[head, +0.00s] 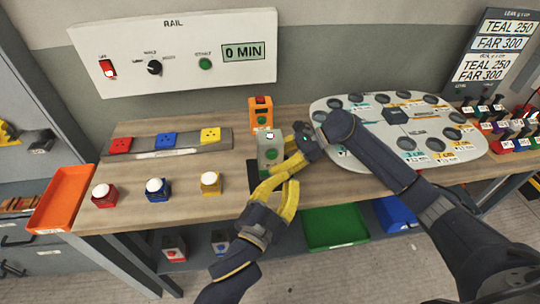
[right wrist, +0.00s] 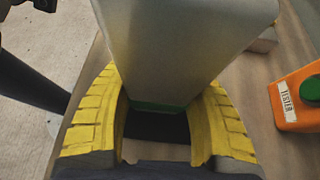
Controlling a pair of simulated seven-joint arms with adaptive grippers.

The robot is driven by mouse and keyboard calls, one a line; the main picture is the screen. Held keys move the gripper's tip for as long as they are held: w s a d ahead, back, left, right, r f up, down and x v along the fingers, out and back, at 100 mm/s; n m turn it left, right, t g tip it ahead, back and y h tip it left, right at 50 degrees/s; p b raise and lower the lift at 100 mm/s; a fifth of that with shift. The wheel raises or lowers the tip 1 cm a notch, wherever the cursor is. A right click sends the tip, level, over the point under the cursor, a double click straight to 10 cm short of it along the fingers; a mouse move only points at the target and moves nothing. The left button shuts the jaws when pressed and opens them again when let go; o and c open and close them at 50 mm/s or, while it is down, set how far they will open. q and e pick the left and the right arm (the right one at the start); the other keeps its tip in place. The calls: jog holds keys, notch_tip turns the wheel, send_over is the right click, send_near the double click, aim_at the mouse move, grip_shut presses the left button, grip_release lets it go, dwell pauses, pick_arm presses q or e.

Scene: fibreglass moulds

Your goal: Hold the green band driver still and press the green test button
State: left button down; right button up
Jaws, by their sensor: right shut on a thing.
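The green band driver (head: 270,149) is a grey block standing on the bench. In the right wrist view the driver (right wrist: 175,45) is between my right gripper's yellow fingers (right wrist: 157,115), with its green band low down. My right gripper (head: 294,150) is shut on it from the right side. The orange tester (head: 261,112) stands just behind the driver. Its green button (right wrist: 313,88) shows at the right edge of the right wrist view. My left gripper (head: 290,181) is in front of the driver; its yellow fingertips overlap the right gripper, so its opening is unclear.
Red, blue and yellow knobbed blocks (head: 157,190) stand at the front left, before a grey strip (head: 180,142) with coloured pads. An orange tray (head: 63,198) is at the left end. A round pale board (head: 455,152) lies right, under my right arm. A control panel (head: 175,52) hangs behind.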

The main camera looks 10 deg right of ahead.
jog(key=o, duration=0.9)
